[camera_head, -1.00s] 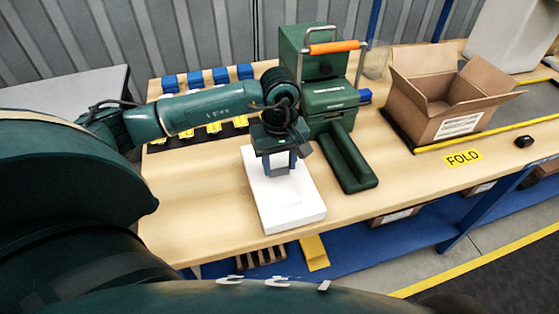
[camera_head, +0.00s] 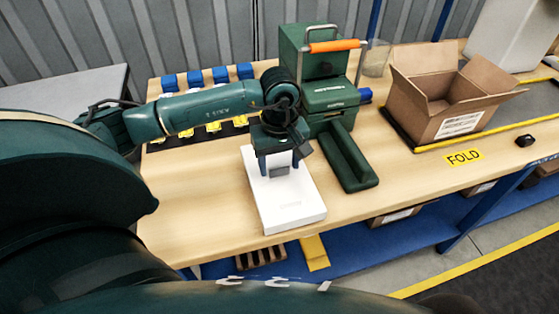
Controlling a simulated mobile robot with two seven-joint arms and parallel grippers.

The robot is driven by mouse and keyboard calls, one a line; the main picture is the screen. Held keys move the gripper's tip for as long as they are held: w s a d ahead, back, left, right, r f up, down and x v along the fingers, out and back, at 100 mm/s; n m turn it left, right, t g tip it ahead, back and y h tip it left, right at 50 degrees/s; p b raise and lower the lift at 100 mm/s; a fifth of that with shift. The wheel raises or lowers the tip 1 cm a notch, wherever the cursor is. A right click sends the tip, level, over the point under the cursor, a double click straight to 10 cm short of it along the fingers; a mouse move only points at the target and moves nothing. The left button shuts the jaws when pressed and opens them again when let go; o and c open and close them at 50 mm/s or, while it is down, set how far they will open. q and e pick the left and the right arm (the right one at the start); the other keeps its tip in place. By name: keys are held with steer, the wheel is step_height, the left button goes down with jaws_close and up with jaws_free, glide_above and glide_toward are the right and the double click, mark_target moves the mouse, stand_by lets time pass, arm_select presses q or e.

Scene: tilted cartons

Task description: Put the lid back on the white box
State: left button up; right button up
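The white box (camera_head: 290,208) lies on the wooden bench, long and low. Its top looks like a flat white cover, and I cannot make out a separate lid edge. A small grey block (camera_head: 279,171) shows on the white top, toward its far end. My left gripper (camera_head: 279,166) points down over this end, its two fingers spread apart on either side of the grey block. It looks open, with gaps beside the block. My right gripper is not in view.
A green machine (camera_head: 310,58) with an orange handle and a long green trough (camera_head: 346,160) stands close right of the box. An open cardboard carton (camera_head: 440,95) stands farther right. Blue bins (camera_head: 221,75) line the back. Bare bench (camera_head: 200,200) lies left of the box.

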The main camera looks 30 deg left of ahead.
arm_select(q)
steer(key=shift+o, duration=0.9)
step_height(320, 180, up, 20)
steer(key=p, duration=0.3)
steer(key=shift+p, duration=0.3)
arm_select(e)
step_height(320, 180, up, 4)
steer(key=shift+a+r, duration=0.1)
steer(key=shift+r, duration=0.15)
